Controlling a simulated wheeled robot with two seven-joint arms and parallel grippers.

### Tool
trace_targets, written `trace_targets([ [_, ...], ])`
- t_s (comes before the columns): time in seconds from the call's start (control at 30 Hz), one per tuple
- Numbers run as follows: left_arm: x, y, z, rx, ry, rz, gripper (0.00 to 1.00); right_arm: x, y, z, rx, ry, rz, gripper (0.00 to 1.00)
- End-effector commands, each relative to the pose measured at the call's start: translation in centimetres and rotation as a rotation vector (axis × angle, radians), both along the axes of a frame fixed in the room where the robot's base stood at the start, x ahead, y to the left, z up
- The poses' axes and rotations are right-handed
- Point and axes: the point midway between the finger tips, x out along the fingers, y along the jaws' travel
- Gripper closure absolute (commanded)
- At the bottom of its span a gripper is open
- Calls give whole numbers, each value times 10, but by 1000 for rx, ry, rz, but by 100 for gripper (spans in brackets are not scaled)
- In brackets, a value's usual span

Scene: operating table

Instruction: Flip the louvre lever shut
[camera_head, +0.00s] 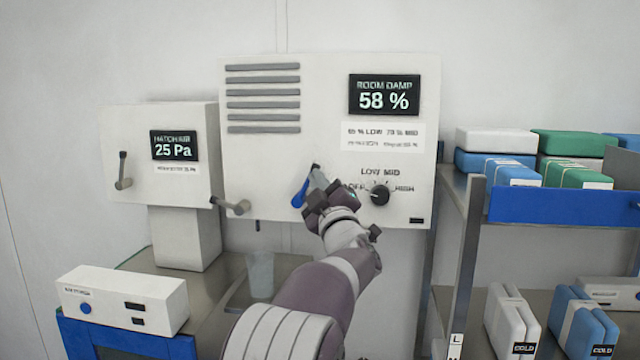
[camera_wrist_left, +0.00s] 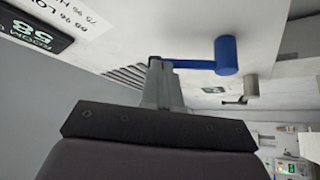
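The blue louvre lever (camera_head: 300,193) is on the front of the white wall unit (camera_head: 270,170), below the grey louvre slats (camera_head: 263,98). In the head view it slants down to the left from a dark pivot. In the left wrist view the lever (camera_wrist_left: 226,56) shows its blue arm and thick round knob. My left gripper (camera_head: 318,186) is right beside the lever, in front of the panel. Its fingers (camera_wrist_left: 163,84) look closed together, with tips at the pivot end of the blue arm. I cannot tell whether they touch it. My right gripper is not in view.
A black dial (camera_head: 379,195) sits just right of my gripper. A grey lever (camera_head: 232,206) sticks out at the unit's lower left. A smaller box with a lever (camera_head: 123,172) stands left. A clear cup (camera_head: 261,274) is below. A loaded shelf (camera_head: 460,215) stands right.

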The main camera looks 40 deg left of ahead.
Motion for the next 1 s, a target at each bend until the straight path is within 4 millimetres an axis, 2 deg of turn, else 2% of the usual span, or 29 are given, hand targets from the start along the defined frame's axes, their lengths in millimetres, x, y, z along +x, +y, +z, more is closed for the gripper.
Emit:
trace_targets([
  [0.37,-5,8,11,-139,-87,1,100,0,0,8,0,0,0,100],
  [0.7,-16,26,20,-410,-251,0,100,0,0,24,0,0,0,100],
  [1.0,-26,43,19,-402,-247,2,100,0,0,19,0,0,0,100],
])
